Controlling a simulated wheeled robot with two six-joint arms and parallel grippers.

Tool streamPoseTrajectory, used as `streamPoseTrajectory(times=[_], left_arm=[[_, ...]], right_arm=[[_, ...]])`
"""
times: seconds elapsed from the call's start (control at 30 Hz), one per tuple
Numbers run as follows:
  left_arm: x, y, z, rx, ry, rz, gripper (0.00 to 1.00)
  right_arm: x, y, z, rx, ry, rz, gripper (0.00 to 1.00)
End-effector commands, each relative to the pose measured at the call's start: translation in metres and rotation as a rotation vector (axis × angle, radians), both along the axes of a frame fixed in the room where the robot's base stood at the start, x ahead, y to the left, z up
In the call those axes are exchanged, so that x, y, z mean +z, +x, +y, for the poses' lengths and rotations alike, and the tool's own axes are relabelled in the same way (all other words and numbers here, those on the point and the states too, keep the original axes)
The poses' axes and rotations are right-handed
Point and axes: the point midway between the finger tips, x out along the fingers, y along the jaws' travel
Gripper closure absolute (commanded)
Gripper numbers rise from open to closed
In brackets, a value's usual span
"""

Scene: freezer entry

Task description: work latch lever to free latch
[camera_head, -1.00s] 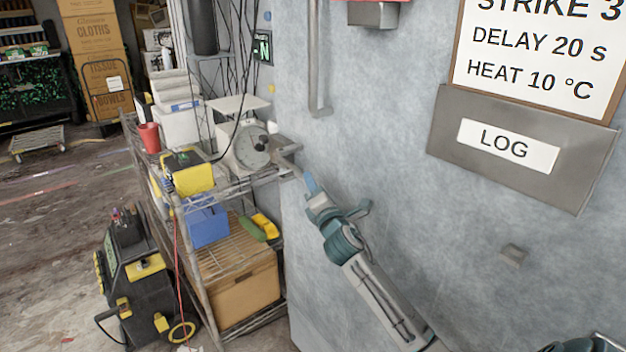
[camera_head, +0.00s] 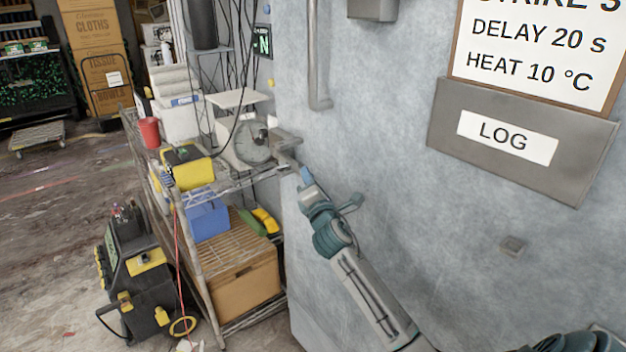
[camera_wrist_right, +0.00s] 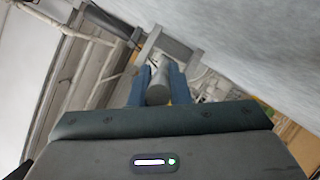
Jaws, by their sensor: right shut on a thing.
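The latch lever shows in the head view as a short grey metal bar (camera_head: 286,160) at the edge of the pale wall panel, below a grey metal bracket (camera_head: 285,141). My right gripper (camera_head: 304,176) reaches it from the lower right, with blue fingers at the lever's lower end. In the right wrist view my right gripper (camera_wrist_right: 157,86) is shut on the lever's round grey end (camera_wrist_right: 158,90), one blue finger on each side. The bracket (camera_wrist_right: 172,49) shows just beyond the fingers. The latch's inner parts are hidden. My left gripper is not in view.
A wire shelf (camera_head: 240,180) stands left of the panel, holding a dial scale (camera_head: 245,143), a yellow-and-black case (camera_head: 188,168) and a cardboard box (camera_head: 240,285). A vertical pipe (camera_head: 313,55) and a LOG plate (camera_head: 525,140) are on the wall. A black-and-yellow machine (camera_head: 135,275) stands on the floor.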

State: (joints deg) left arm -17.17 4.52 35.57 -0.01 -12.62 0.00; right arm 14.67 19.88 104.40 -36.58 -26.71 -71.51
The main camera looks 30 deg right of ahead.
Motion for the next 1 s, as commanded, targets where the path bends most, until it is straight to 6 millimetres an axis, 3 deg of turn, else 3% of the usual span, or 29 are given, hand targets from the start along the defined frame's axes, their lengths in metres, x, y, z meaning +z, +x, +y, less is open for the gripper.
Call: streamPoseTrajectory(times=[0.53,1.0], left_arm=[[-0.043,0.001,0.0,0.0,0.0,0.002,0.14],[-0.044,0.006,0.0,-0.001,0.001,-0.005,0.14]], right_arm=[[-0.004,0.01,0.054,-0.289,0.008,-0.001,1.0],[0.0,0.011,0.059,-0.326,0.002,0.001,1.0]])
